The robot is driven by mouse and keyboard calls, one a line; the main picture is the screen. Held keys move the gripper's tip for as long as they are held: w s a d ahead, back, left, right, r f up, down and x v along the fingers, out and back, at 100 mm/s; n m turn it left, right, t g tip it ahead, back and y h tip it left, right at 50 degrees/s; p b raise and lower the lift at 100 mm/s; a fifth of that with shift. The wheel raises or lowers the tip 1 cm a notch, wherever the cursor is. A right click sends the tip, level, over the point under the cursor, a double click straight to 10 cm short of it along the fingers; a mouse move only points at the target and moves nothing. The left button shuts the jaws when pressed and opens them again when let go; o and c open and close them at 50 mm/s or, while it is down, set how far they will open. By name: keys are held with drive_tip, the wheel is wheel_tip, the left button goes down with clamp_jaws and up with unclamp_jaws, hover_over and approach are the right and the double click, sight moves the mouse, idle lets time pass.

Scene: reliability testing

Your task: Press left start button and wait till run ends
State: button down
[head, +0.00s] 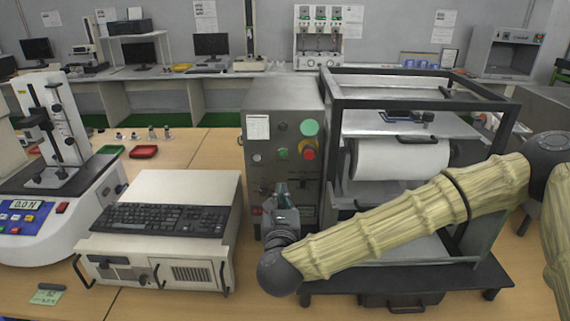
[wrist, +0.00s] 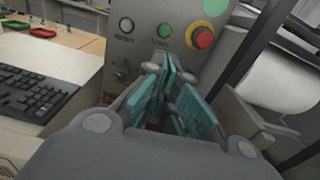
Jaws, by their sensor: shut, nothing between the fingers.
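The grey control panel (head: 270,140) stands on the front of the machine in the middle of the head view. A small green button (head: 283,154) sits on it, with a pale button to its left and a red emergency stop (head: 308,153) on yellow to its right. The wrist view also shows the green button (wrist: 165,31), with a label below it too small to read surely. My gripper (head: 281,188) is in front of the panel's lower part. Its teal fingers (wrist: 170,75) are shut and empty, below the green button, and contact cannot be told. They hide part of the panel.
A black keyboard (head: 160,220) lies on a beige computer case (head: 160,185) left of the panel. A force tester (head: 50,170) stands further left. The machine's dark frame (head: 335,110) holds a white roll (head: 400,160) at right, behind my arm.

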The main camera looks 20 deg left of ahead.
drive_tip(key=shift+w+r, duration=0.1)
drive_tip(key=shift+r, duration=0.35)
drive_tip(key=p, duration=0.6)
approach(284, 156)
drive_tip(key=x, duration=0.5)
drive_tip(key=shift+w+a+f, duration=0.15)
drive_tip(key=shift+w+f, duration=0.05)
drive_tip(key=shift+f, duration=0.1)
drive_tip(key=shift+w+a+f+p, duration=0.1)
drive_tip(key=shift+w+p, duration=0.05)
drive_tip(key=shift+w, duration=0.25)
drive_tip(key=shift+w+a+f+p, duration=0.1)
drive_tip(key=shift+w+a+p, duration=0.05)
drive_tip(key=shift+w, duration=0.25)
drive_tip(key=shift+w+a+f+b, duration=0.15)
drive_tip(key=shift+w+b, duration=0.4)
drive_tip(key=shift+b, duration=0.6)
drive_tip(key=shift+w+r, duration=0.25)
drive_tip(key=shift+r, duration=0.15)
